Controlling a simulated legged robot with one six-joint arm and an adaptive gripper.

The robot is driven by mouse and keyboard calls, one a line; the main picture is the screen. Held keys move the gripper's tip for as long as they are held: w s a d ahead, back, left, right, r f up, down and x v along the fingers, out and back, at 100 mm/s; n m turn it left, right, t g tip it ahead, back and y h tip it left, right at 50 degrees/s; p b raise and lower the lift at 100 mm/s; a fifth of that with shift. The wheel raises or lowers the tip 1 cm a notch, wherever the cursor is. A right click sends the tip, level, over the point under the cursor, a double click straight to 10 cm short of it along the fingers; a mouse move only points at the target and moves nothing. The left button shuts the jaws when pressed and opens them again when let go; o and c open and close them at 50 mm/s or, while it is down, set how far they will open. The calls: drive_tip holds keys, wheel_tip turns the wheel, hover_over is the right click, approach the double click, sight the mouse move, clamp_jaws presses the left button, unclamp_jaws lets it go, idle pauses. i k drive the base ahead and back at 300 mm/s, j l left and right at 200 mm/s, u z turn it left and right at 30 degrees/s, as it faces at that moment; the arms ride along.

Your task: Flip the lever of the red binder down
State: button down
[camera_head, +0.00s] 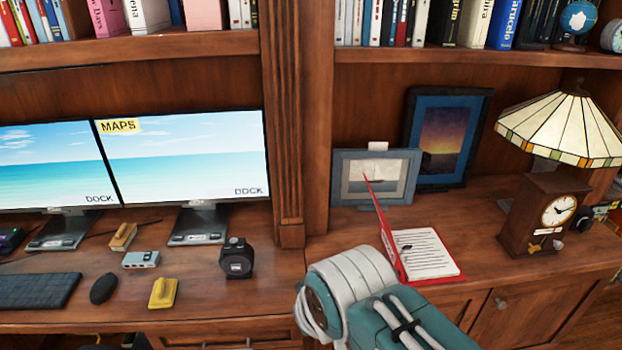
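The red binder (455,278) lies open on the right wooden desk top, just beyond my arm. Its red cover (384,228) stands up on the left side, seen nearly edge-on. A white printed page (430,254) lies inside. A small dark part (406,247) shows at the page's left edge; it may be the lever, but it is too small to tell its position. My white and teal arm rises from the bottom of the view and overlaps the binder's near left corner. My gripper's fingers do not show.
Two picture frames (337,186) stand behind the binder. A clock (543,213) and a lamp (561,125) stand to its right. A wooden pillar (291,120) is at left, with monitors (195,155) and a black device (237,262) beyond. Desk between binder and clock is clear.

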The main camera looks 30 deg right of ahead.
sight(406, 248)
drive_tip(key=z, duration=1.45)
drive_tip(key=i+l, duration=0.4)
drive_tip(key=i, duration=0.25)
